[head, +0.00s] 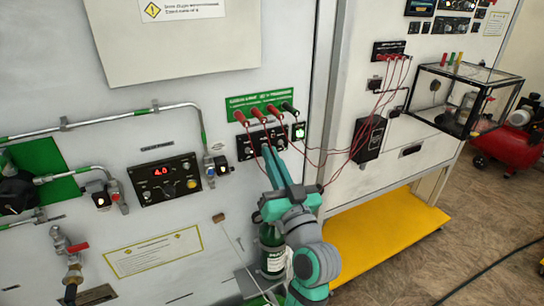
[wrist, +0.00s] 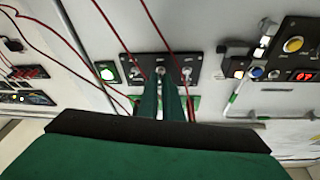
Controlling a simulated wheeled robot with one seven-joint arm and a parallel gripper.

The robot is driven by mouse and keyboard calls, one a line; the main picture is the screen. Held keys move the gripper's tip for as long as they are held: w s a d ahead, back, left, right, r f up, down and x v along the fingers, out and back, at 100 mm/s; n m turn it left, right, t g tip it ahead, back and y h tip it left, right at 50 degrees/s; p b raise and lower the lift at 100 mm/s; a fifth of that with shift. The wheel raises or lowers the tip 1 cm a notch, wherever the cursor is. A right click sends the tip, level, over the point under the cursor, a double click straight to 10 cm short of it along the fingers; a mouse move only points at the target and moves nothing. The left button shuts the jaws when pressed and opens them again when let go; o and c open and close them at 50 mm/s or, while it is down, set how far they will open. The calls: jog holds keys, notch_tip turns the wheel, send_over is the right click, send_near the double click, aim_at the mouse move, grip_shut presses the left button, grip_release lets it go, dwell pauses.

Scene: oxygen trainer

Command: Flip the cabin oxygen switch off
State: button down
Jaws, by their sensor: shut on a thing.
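A black switch panel (head: 246,150) is on the white wall, below a green label strip with several plugs. In the wrist view the panel (wrist: 127,60) carries a row of small toggle switches; their labels are too small to read, so I cannot tell which is the cabin oxygen switch. My gripper (head: 268,150) reaches up to the panel. In the wrist view my gripper's two fingers (wrist: 160,84) are at the middle toggle (wrist: 160,70), shut on it with the lever between the tips. The fingers partly hide the lever, so its position is unclear.
Red cables (head: 322,152) hang close to the fingers on the right. A green-lit switch (head: 300,131) is just right of the panel. A green bottle (head: 272,250) stands behind my arm.

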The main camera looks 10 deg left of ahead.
jog(key=shift+f+t, duration=0.3)
jog(key=shift+t, duration=0.4)
jog(key=c, duration=1.9)
grip_release()
jog(key=shift+c, duration=0.2)
jog(key=shift+f, duration=0.1)
jog(key=v, duration=1)
jog(key=shift+f, duration=0.35)
jog(key=shift+s+d, duration=0.15)
jog(key=shift+d, duration=0.05)
